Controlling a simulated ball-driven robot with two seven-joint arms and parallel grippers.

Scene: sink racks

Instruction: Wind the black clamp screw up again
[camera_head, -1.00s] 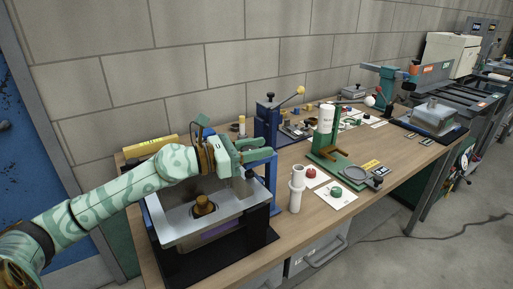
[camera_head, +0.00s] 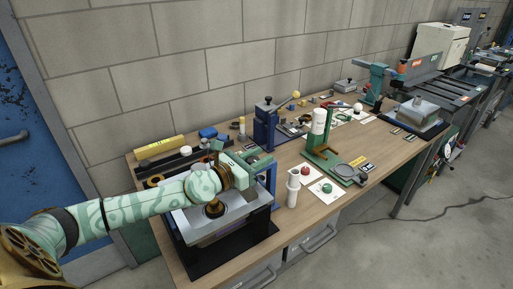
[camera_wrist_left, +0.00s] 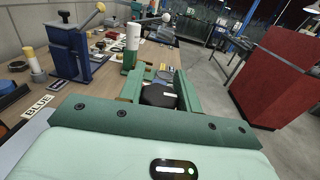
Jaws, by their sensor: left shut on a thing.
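My left gripper (camera_head: 256,162) is over the back right part of the metal box (camera_head: 232,213), beside the blue frame (camera_head: 270,182). In the left wrist view a black knob (camera_wrist_left: 158,95), which looks like the head of the clamp screw, sits between the two green fingers. The gripper is shut on it. The screw's shaft is hidden below, so I cannot tell how far it is wound. A brass piece (camera_head: 213,209) shows in the box. My right gripper is in neither view.
A blue press (camera_head: 266,125) with a yellow-knobbed lever stands behind my left gripper. A white cylinder (camera_head: 293,188) stands to the right, with a green stand (camera_head: 325,158) beyond it. The bench front right of the cylinder has some free room.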

